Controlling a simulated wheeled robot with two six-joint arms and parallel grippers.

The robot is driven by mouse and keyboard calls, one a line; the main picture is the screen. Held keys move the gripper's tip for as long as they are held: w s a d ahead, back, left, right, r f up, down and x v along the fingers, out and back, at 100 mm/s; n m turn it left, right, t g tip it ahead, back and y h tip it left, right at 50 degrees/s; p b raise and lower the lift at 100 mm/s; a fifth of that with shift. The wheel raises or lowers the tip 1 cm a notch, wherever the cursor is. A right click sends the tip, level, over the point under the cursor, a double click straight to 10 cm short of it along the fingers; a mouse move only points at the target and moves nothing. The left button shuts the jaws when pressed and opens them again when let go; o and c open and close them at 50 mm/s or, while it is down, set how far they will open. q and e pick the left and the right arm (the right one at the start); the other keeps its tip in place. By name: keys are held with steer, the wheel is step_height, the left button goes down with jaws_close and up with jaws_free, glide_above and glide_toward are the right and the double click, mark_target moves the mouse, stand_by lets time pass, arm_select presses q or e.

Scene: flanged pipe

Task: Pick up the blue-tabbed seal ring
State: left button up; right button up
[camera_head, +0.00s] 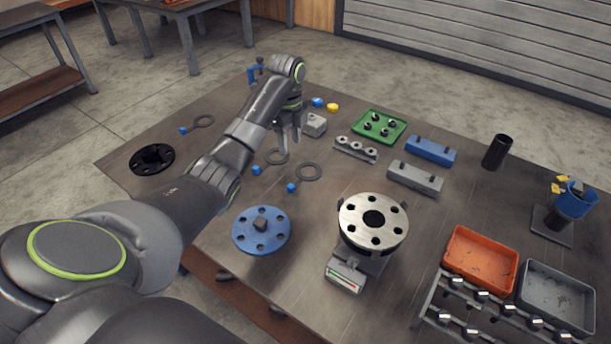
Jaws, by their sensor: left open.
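Three dark flat seal rings with blue tabs lie on the table. One ring (204,121) is at the far left, with its blue tab (183,130) to its left. A second ring (276,163) lies just below my left gripper (290,143) in the picture, its far part partly hidden by the fingers; its blue tab (256,170) is at lower left. A third ring (309,172) lies to the right, with its blue tab (291,187). My left gripper is open, pointing down; I cannot tell its exact height above the table. My right gripper is out of view.
A grey block (315,124) stands close right of the gripper. A blue flange (262,230), a silver flange on a stand (374,220) and a black flange (152,159) surround the rings. A green tray (379,126) and orange bin (480,260) are rightward.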

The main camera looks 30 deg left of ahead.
arm_select(q)
step_height(320, 180, down, 3)
steer(key=b, duration=0.2)
steer(key=p, duration=0.2)
glide_above(292, 186)
step_height(292, 186, down, 8)
steer(key=shift+s+d+f, duration=0.1)
steer(key=shift+f, duration=0.05)
steer(key=shift+f+p, duration=0.45)
steer(key=shift+f, duration=2.25)
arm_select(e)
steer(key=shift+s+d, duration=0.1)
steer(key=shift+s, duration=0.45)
arm_select(q)
jaws_close()
